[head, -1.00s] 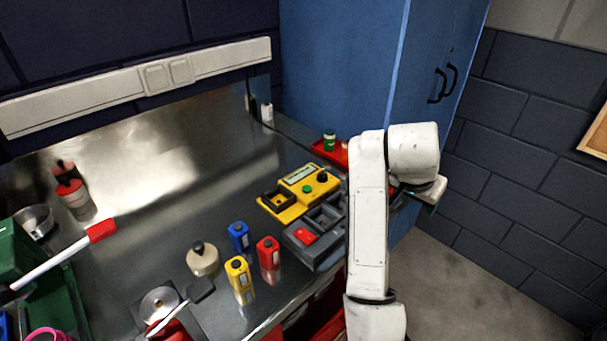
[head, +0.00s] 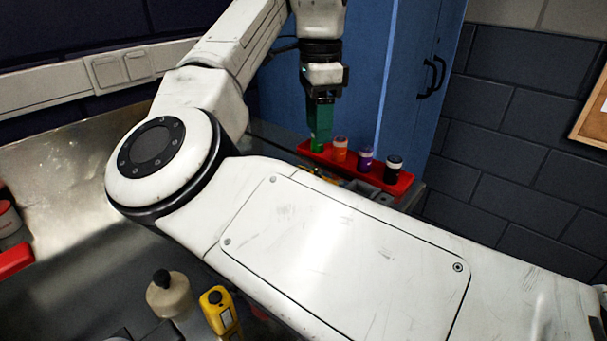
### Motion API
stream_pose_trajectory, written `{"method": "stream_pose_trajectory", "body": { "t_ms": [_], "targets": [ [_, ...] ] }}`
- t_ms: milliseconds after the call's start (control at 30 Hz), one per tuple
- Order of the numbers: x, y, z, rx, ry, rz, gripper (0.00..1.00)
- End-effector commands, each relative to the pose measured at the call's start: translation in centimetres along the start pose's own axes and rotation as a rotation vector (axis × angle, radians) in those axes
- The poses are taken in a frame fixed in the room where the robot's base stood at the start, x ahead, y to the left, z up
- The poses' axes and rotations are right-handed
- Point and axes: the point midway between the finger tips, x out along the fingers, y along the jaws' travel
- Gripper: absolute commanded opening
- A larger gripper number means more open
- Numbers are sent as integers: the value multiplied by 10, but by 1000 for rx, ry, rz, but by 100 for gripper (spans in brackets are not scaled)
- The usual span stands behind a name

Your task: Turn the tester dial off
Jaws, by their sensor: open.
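The yellow tester is almost fully hidden behind my arm; only a sliver of yellow (head: 331,181) shows below the red tray. Its dial is not visible now, so I cannot tell its setting. My gripper (head: 319,132) points down in front of the blue cabinet, with its green fingers over the left end of the red tray. It looks in line with a green-bodied container (head: 318,147) there; I cannot tell whether they touch. The gripper is open.
The red tray (head: 398,188) also holds orange (head: 340,150), purple (head: 365,160) and black (head: 393,169) containers. My arm covers much of the bench. The blue cabinet (head: 400,90) stands behind.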

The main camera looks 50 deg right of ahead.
Motion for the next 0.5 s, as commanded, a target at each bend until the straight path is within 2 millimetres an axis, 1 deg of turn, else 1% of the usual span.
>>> {"method": "stream_pose_trajectory", "body": {
  "t_ms": [67, 167, 267, 500],
  "targets": [
    [2, 0, 2, 2, -6, 4, 55],
    [10, 1, 2, 3, -5, 5, 55],
    [25, 1, 2, 2, -5, 6, 55],
    [69, 1, 2, 2, -5, 5, 55]
  ]
}}
